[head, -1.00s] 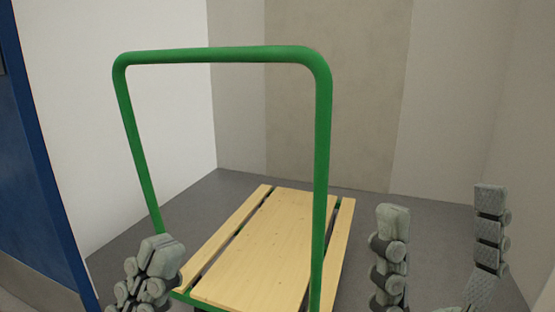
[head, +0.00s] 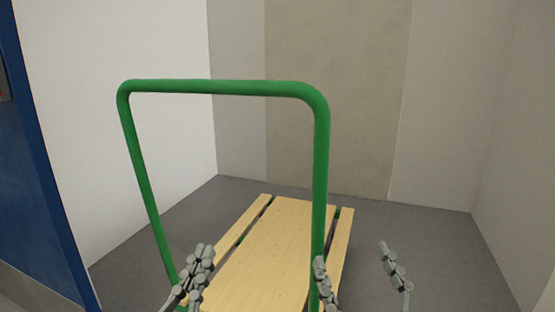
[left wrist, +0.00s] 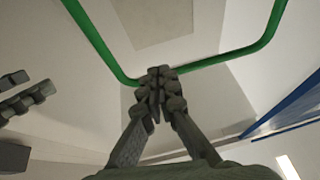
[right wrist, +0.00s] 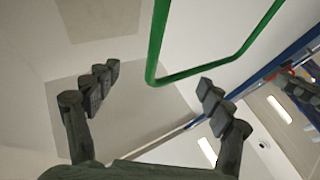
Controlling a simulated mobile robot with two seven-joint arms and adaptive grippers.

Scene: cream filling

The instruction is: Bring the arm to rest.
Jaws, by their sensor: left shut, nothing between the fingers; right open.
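My left gripper (head: 200,262) is at the bottom of the head view, left of centre, in front of the cart's near left part. Its fingers are together and empty, as the left wrist view (left wrist: 158,78) also shows. My right gripper (head: 352,262) is further right, with its fingers wide apart. In the right wrist view (right wrist: 157,85) nothing is between its fingers. A cart with a green tube handle (head: 215,88) and a wooden slatted bed (head: 270,240) stands ahead. The bed looks empty. I cannot tell whether either gripper touches the cart.
A blue door or panel (head: 45,190) stands at the left edge. Pale walls (head: 330,100) close off the back and right. The grey floor (head: 430,240) right of the cart is clear. The upright handle is close to both grippers.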

